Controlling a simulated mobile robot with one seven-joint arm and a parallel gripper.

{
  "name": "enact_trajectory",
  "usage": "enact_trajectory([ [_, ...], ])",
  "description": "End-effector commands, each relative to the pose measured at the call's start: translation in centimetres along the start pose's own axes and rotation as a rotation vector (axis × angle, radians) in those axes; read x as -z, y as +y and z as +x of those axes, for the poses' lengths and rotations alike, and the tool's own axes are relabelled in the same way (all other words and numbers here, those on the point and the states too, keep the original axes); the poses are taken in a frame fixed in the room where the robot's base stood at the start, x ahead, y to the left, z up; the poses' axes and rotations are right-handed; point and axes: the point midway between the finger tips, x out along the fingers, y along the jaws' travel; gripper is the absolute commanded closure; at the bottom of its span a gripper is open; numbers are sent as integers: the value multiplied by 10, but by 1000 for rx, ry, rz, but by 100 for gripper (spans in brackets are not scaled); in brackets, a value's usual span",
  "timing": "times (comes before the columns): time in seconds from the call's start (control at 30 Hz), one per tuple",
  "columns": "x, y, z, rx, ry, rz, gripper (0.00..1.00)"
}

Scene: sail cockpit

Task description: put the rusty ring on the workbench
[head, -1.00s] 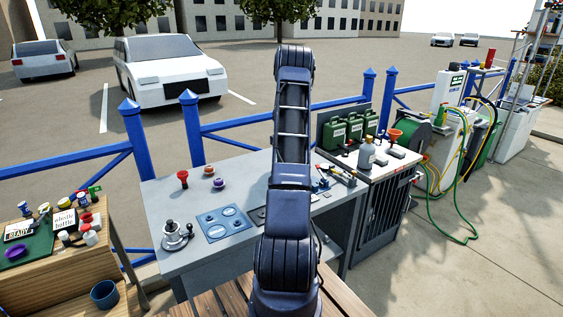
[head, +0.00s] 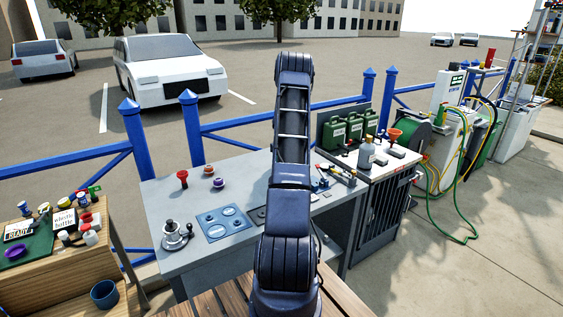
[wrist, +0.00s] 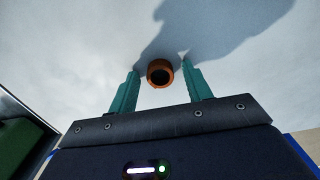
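The rusty ring (wrist: 160,72), orange-brown with a dark hole, shows in the wrist view against a pale, shadowed surface. My gripper (wrist: 160,68) is open, with its teal fingers on either side of the ring and a gap between each finger and the ring. I cannot tell whether the ring touches the surface. In the head view my arm stands in front, and the gripper and ring are hidden behind it. The grey workbench (head: 242,170) is in the middle of the head view.
Small red and purple pieces (head: 218,184), a blue plate (head: 225,223) and a winch-like part (head: 175,236) stand on the workbench. To the right is a cabinet with green cans (head: 338,134) and a bottle (head: 367,154). A wooden table (head: 45,285) stands left.

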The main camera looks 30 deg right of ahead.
Motion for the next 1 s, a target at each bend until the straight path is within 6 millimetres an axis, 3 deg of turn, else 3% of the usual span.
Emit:
enact_trajectory([
  [0.17,0,0,-1,0,0,0,51],
  [0.33,1,0,-14,-2,3,0,51],
  [0.8,0,0,-99,-2,3,0,51],
  [1.0,0,0,-118,-1,1,0,51],
])
